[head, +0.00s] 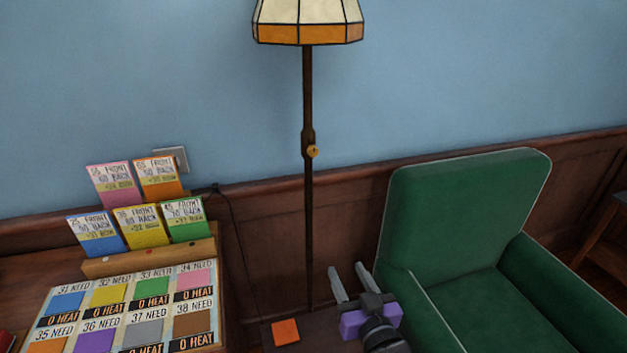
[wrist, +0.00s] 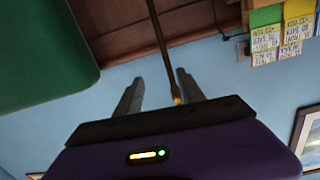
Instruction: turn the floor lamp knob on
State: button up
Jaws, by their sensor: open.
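The floor lamp has a dark thin pole (head: 308,220) and a cream and orange panelled shade (head: 305,22) at the top of the head view. Its small gold knob (head: 313,151) sits on a thicker part of the pole, facing the camera. My gripper (head: 347,268) is open and empty, well below the knob and a little to its right in the picture, pointing up. In the wrist view, which looks upside down, the pole (wrist: 160,40) runs near the right finger of my gripper (wrist: 160,76). A small gold spot there, likely the knob (wrist: 177,99), shows just above the gripper body.
A green armchair (head: 468,215) stands right of the pole, close to my gripper. A board with coloured squares (head: 130,310) and a rack of coloured cards (head: 150,258) are at the left. A wall outlet (head: 178,158) is behind. The space around the knob looks clear.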

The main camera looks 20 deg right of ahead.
jog(key=w+r, duration=0.7)
jog(key=w, duration=0.1)
jog(key=m+t+p, duration=0.1)
send_near(314, 153)
jog(key=w, duration=0.3)
jog(key=shift+w+p, duration=0.45)
jog(key=shift+w, duration=3.25)
jog(key=shift+c, duration=0.5)
grip_shut()
